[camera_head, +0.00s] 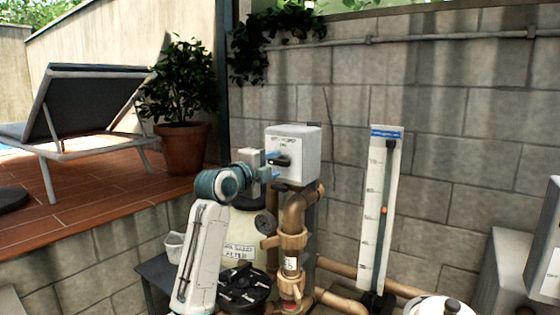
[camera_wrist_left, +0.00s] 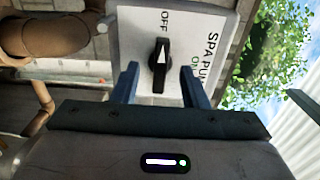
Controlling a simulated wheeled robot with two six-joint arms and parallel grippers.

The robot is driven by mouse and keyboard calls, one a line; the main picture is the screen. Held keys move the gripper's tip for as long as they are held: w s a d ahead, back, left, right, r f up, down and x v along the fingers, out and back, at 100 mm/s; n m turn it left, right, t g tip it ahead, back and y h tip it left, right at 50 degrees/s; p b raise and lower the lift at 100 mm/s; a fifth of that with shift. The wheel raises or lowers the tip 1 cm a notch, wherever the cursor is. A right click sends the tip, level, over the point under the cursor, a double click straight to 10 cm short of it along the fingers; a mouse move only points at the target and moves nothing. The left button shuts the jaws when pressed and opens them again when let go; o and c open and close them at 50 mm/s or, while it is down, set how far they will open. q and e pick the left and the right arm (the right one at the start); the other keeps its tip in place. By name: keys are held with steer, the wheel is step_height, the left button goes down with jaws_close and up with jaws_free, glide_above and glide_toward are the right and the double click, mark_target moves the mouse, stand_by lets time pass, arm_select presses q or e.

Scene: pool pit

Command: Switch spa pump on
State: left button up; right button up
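The spa pump switch box (camera_head: 304,150) is a pale grey box on the pipework in front of the block wall. Its black knob (camera_head: 281,160) is on the front face. In the left wrist view the knob (camera_wrist_left: 160,66) has a white pointer toward the OFF label; the ON label is to its right. My left gripper (camera_head: 272,165) is at the box face, its blue fingers open. In the wrist view the fingers (camera_wrist_left: 161,84) stand apart on either side of the knob, with visible gaps. My right gripper is not in view.
Brown pipes and a valve (camera_head: 291,240) run below the box, with a gauge (camera_head: 265,223) beside them. A flow meter (camera_head: 382,205) stands to the right. A potted plant (camera_head: 184,148) and lounger are behind left.

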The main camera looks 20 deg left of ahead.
mark_target(277, 163)
arm_select(q)
steer(key=shift+w+f, duration=0.2)
steer(key=shift+w, duration=0.55)
steer(key=shift+s+r, duration=0.2)
steer(key=shift+s, duration=0.1)
steer(key=shift+s+r, duration=0.1)
steer(key=shift+s, duration=0.2)
steer(key=v, duration=0.3)
steer(key=shift+s+a, duration=0.1)
steer(key=shift+s, duration=0.25)
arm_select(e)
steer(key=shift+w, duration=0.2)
arm_select(q)
steer(key=shift+w, duration=0.1)
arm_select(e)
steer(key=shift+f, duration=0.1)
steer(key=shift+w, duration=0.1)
